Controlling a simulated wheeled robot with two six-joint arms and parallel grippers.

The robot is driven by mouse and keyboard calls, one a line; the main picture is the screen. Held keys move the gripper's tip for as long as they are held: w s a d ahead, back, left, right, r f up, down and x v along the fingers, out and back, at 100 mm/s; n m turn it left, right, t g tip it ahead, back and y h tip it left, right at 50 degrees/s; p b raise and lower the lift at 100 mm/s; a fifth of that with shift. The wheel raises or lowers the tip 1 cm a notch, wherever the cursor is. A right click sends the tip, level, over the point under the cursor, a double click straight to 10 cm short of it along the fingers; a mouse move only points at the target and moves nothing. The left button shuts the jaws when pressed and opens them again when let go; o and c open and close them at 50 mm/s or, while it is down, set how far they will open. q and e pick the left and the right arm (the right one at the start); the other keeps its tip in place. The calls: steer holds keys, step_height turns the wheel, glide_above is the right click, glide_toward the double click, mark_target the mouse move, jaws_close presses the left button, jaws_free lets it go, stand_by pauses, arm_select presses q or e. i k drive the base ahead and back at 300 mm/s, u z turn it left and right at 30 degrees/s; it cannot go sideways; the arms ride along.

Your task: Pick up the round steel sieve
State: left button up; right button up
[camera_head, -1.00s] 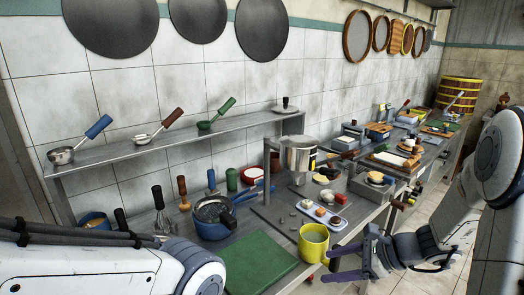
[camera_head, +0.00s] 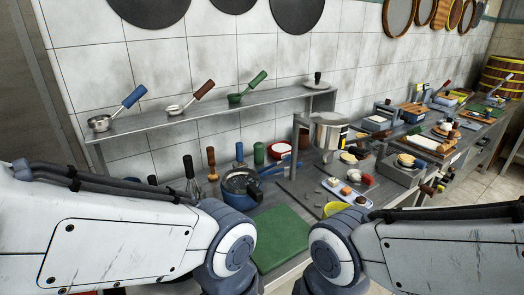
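A round steel bowl-shaped utensil (camera_head: 100,123) with a blue handle rests at the left end of the wall shelf. It may be the sieve, but mesh is too small to make out. Beside it on the shelf lie a small utensil with a dark red handle (camera_head: 190,98) and a green ladle (camera_head: 246,90). A blue pot (camera_head: 240,189) on the counter below has something grey inside that I cannot identify. Both my arms reach in from the sides, but neither gripper shows in the head view.
The grey shelf (camera_head: 160,126) runs along the tiled wall. A green board (camera_head: 281,236) lies bare at the front of the counter. A steel pot (camera_head: 328,132), a yellow mug (camera_head: 335,209) and a tray of small items (camera_head: 346,193) stand to its right. Upright handles crowd the back.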

mark_target(252, 189)
steer(key=u, duration=0.25)
steer(key=k, duration=0.4)
steer(key=z, duration=1.15)
steer(key=i, duration=1.1)
steer(key=u, duration=0.5)
